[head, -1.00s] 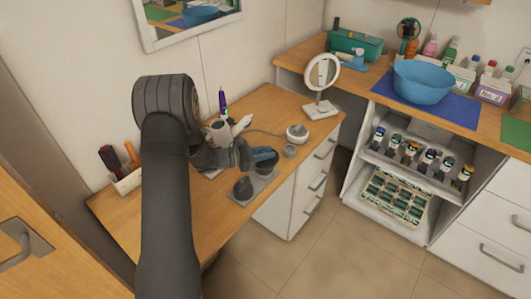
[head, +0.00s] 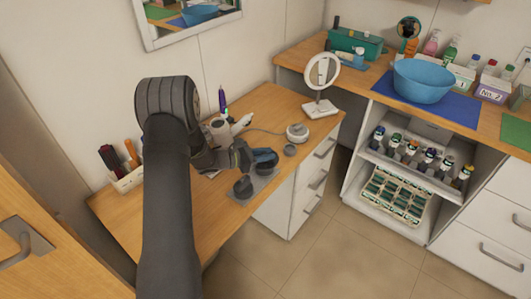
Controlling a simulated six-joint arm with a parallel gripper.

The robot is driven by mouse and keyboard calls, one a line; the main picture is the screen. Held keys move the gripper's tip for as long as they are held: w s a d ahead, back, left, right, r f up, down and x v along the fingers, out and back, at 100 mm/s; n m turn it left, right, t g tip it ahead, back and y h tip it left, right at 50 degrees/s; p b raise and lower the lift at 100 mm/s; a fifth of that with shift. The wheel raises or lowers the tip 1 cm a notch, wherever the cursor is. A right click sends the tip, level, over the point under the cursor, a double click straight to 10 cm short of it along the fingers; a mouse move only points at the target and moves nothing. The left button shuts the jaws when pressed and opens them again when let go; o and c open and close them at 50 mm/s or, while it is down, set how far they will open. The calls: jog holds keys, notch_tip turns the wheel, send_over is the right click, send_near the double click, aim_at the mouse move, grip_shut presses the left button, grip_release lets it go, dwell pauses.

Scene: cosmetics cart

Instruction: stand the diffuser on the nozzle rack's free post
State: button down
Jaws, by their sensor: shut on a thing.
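The nozzle rack (head: 259,188) is a grey plate near the front edge of the wooden counter. A dark rounded nozzle (head: 243,188) stands at its left end. My gripper (head: 264,155), with blue-tinted fingers, is over the rack's far right part. It is shut on a dark rounded piece (head: 265,168), which looks like the diffuser. This piece is just above or touching the rack; I cannot tell which. The free post is not visible, and the fingers and the piece cover that part of the rack.
A small grey cup (head: 290,150) and a white round device (head: 297,133) stand right of my gripper. A round mirror (head: 321,75) stands behind them. A white hair dryer (head: 222,130) is behind my wrist, and a brush holder (head: 126,180) is at left. The counter's front left is clear.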

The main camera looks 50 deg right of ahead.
jog(key=shift+f, duration=0.75)
jog(key=c, duration=1.2)
grip_release()
jog(key=shift+o, duration=0.2)
jog(key=v, duration=1.7)
jog(key=shift+a, duration=0.2)
